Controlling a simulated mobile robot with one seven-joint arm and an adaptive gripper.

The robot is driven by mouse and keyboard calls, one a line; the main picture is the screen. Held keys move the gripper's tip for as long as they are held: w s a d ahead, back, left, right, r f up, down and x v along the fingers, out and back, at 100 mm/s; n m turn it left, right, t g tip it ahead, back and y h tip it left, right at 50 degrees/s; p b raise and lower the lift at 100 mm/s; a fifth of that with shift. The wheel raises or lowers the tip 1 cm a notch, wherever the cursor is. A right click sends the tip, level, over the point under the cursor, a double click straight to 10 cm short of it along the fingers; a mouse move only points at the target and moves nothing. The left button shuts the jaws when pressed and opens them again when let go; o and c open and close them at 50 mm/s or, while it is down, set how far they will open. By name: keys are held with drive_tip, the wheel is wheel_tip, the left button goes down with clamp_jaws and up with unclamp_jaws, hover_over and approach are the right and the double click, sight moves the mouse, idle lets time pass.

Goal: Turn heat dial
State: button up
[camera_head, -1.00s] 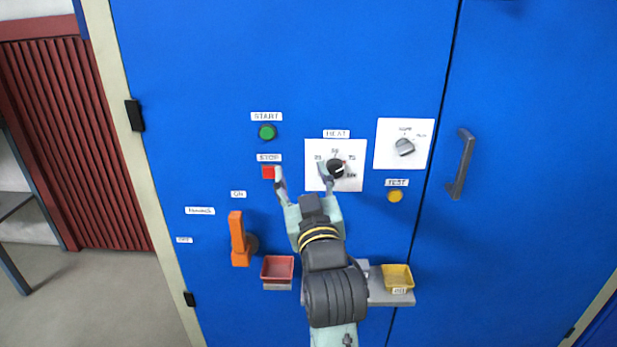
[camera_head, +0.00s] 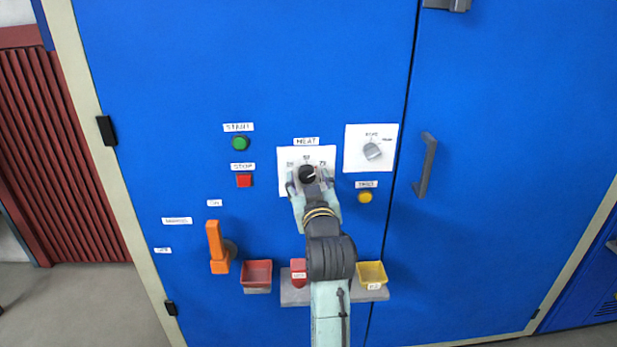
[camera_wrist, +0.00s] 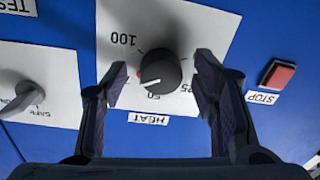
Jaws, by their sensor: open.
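The heat dial (camera_head: 307,173) is a black round knob on a white plate (camera_head: 322,154) on the blue cabinet, under a HEAT label. In the wrist view the dial (camera_wrist: 161,72) shows upside down with its white pointer line near the 50 mark; a small red mark is beside it. My gripper (camera_head: 308,185) is in front of the plate. In the wrist view its two open fingers (camera_wrist: 163,75) stand on either side of the dial with a gap on each side. I cannot tell how deep the fingertips reach.
A green START button (camera_head: 239,143) and red STOP button (camera_head: 244,180) are left of the plate. A grey selector knob (camera_head: 372,151) and yellow TEST button (camera_head: 365,197) are right. An orange lever (camera_head: 216,246), red bin (camera_head: 257,272) and yellow bin (camera_head: 372,273) are lower. A door handle (camera_head: 426,165) sticks out at right.

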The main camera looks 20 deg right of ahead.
drive_tip(key=shift+w, duration=0.3)
drive_tip(key=shift+c, duration=0.6)
drive_tip(key=c, duration=1)
drive_tip(key=shift+c, duration=0.2)
